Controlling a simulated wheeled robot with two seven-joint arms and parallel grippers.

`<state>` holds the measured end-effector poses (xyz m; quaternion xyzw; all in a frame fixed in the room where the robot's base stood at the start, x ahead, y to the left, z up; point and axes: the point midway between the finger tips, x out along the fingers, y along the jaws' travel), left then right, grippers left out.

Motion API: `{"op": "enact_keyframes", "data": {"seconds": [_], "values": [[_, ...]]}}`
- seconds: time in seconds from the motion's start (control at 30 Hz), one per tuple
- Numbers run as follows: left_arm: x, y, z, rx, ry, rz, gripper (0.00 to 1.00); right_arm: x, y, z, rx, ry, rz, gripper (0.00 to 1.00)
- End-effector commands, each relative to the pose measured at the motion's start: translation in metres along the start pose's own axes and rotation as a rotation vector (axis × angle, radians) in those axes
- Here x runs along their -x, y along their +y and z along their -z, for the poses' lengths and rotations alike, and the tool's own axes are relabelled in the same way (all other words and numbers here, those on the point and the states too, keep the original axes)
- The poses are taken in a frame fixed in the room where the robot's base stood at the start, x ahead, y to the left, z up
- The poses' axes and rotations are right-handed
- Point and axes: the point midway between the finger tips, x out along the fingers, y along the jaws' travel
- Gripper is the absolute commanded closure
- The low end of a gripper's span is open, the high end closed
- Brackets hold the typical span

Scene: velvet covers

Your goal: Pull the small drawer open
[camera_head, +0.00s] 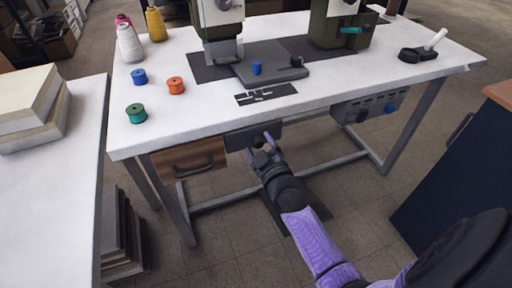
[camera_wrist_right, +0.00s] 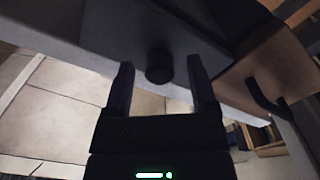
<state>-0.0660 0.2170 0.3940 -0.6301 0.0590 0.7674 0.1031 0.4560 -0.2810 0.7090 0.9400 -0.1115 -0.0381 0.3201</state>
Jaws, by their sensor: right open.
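The small drawer is a dark grey box front (camera_head: 240,139) under the white table's front edge, right of a wooden drawer. It looks shut. In the right wrist view the small drawer (camera_wrist_right: 125,22) fills the upper middle, with a round dark knob (camera_wrist_right: 159,67) on its front. My right gripper (camera_head: 259,144) is in front of the small drawer. In the right wrist view my right gripper (camera_wrist_right: 162,80) is open, with the knob between its two fingertips and gaps on both sides. My left gripper is not in view.
The wooden drawer (camera_head: 188,159) with a dark bar handle is just left. A grey control box (camera_head: 370,106) hangs under the table to the right. A dark blue cabinet (camera_head: 450,185) stands at right. Sewing machines and thread spools stand on the white table (camera_head: 190,118).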

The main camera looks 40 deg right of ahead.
Motion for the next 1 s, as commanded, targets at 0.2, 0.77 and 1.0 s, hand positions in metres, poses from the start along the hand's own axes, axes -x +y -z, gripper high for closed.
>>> {"op": "enact_keyframes", "data": {"seconds": [0.2, 0.77, 1.0], "values": [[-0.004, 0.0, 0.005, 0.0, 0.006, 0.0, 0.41, -0.01, 0.0, 0.001, -0.001, 0.001, 0.0, 0.27], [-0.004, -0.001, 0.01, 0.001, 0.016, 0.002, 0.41, -0.009, 0.0, 0.001, -0.001, 0.0, 0.0, 1.0], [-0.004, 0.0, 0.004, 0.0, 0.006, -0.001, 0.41, -0.009, 0.0, 0.001, -0.001, 0.0, 0.0, 1.0]]}}
